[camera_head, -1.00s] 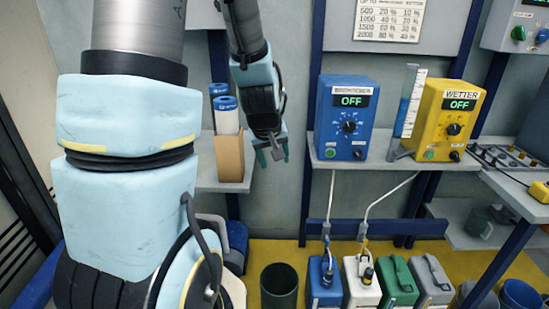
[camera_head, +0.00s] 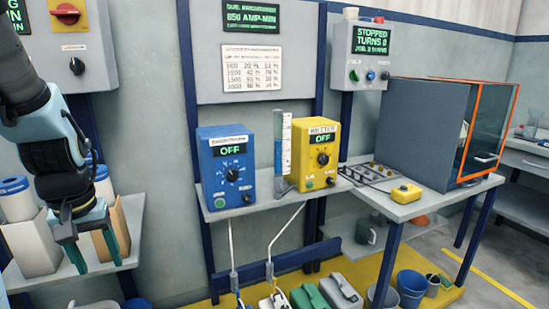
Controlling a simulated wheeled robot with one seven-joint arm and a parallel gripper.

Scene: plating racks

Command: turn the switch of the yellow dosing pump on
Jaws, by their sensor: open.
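The yellow dosing pump (camera_head: 299,161), labelled WETTER, stands on a grey shelf (camera_head: 275,203) right of centre. Its display (camera_head: 320,138) reads OFF. A black knob (camera_head: 323,159) sits mid-face, with a green button (camera_head: 309,184) low on the left and a small dark switch (camera_head: 330,181) low on the right. The switch is too small for me to tell its setting. My gripper (camera_head: 92,258) is at the left, pointing down, with its green fingers apart and nothing between them. It is well left of the yellow pump and touches neither pump.
A blue pump (camera_head: 208,178), also OFF, and a clear cylinder with blue liquid (camera_head: 284,155) stand left of the yellow pump. Boxes with rolls (camera_head: 34,246) are near my gripper. A table (camera_head: 400,208) with a yellow pendant (camera_head: 406,193) stands right.

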